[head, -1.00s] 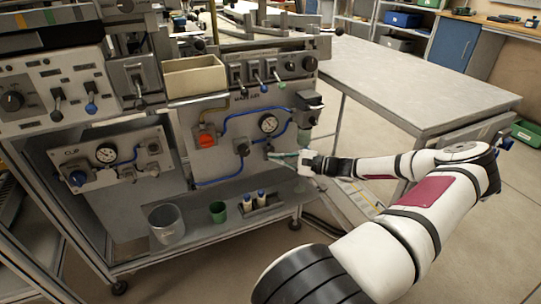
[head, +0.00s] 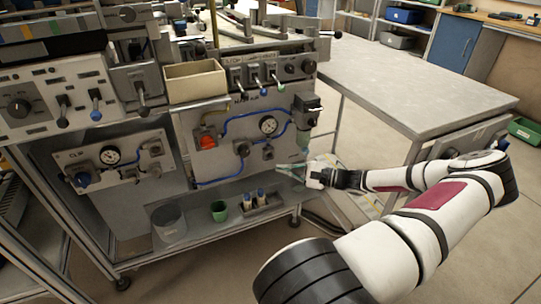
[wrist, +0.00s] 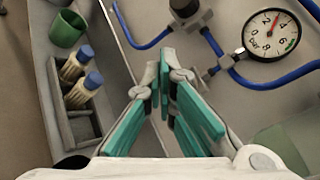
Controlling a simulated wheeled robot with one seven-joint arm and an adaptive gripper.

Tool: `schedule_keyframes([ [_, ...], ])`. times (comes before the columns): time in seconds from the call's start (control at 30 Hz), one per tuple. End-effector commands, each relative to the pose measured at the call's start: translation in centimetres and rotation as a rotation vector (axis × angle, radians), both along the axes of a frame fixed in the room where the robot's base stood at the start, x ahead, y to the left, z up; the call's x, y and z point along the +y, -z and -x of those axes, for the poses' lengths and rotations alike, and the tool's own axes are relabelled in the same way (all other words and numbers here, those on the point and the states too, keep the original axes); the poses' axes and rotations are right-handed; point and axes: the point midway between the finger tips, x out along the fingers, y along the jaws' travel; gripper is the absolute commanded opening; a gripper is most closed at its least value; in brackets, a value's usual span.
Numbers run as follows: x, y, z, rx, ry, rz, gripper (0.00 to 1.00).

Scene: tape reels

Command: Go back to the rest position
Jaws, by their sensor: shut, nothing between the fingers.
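My gripper (head: 290,171) is in front of the lower right part of the machine's front panel in the head view, at the end of my white arm. In the wrist view its teal fingers (wrist: 161,85) come together at the tips with nothing between them. The fingers are above and beside the lower shelf (head: 215,198), close to the panel with the gauge (head: 268,125). The gauge also shows at the upper right of the wrist view (wrist: 271,35). I cannot tell the exact gap between fingertips and panel.
A green cup (head: 218,211), a grey bucket (head: 169,223) and a small holder with blue-capped bottles (head: 262,203) stand on the lower shelf. Blue hoses and a red knob (head: 206,140) are on the panel. A grey table (head: 400,80) stands to the right. Open floor lies in front.

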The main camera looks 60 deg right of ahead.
Motion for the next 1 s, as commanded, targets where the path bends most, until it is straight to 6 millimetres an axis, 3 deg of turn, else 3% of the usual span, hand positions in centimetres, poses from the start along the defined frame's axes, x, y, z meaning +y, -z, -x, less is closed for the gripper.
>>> schedule_keyframes([
  [0.4, 0.0, 0.0, -0.1, 0.000, -0.004, 0.002, 0.00],
  [0.53, 1.4, -0.5, -0.9, 0.026, -0.063, 0.025, 0.00],
  [0.67, 5.0, -1.6, -2.5, 0.097, -0.221, 0.087, 0.00],
  [0.8, 10.0, -3.3, -3.9, 0.197, -0.440, 0.176, 0.00],
  [1.0, 16.3, -6.0, -4.5, 0.334, -0.724, 0.316, 0.00],
])
